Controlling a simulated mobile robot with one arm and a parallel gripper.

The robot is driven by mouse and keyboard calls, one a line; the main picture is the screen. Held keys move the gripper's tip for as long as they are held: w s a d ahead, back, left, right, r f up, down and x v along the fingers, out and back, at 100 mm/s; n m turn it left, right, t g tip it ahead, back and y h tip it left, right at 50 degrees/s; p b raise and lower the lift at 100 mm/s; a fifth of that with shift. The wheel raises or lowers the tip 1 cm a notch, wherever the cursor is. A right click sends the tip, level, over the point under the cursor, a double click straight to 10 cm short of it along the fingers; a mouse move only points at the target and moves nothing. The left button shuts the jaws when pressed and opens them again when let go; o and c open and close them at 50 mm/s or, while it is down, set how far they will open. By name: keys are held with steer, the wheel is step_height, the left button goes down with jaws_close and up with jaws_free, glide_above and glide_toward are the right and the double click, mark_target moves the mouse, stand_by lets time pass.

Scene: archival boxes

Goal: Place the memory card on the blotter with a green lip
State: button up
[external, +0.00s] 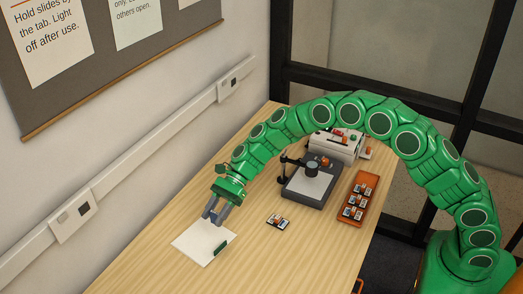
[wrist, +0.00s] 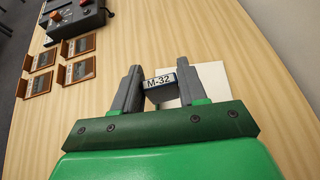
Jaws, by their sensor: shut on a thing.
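The blotter (external: 195,243) is a white sheet lying on the table, with a dark green lip (external: 220,248) on its right edge. My gripper (external: 210,216) is over the blotter's far part. In the wrist view my gripper (wrist: 159,76) is shut on a small dark card with a white label reading M-32 (wrist: 160,81), which I take for the memory card. The white blotter (wrist: 214,78) shows behind the fingers there. The held card cannot be made out in the external view, and I cannot tell its height above the blotter.
A small labelled card (external: 278,221) lies right of the blotter. An orange tray (external: 348,217) with several cards and a dark stand (external: 302,193) with a white plate stand farther right. A pale device (external: 335,147) is behind them. The wall is at left; the near table is clear.

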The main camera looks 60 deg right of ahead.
steer(key=shift+w+a+f, duration=0.2)
steer(key=shift+w+f, duration=0.6)
steer(key=shift+f, duration=0.2)
steer(key=shift+w+a+f, duration=0.25)
steer(key=shift+w+f, duration=0.55)
steer(key=shift+f, duration=0.15)
steer(key=shift+w+a+f, duration=0.2)
steer(key=shift+w+f, duration=0.6)
steer(key=shift+f, duration=1.8)
steer(key=shift+f, duration=0.1)
steer(key=o, duration=1)
steer(key=shift+w, duration=0.1)
steer(key=shift+d+r, duration=0.1)
steer(key=shift+r, duration=0.1)
steer(key=v, duration=1.1)
steer(key=shift+d+r, duration=0.15)
steer(key=shift+d, duration=0.15)
steer(key=shift+s+r, duration=0.1)
steer(key=shift+s, duration=0.15)
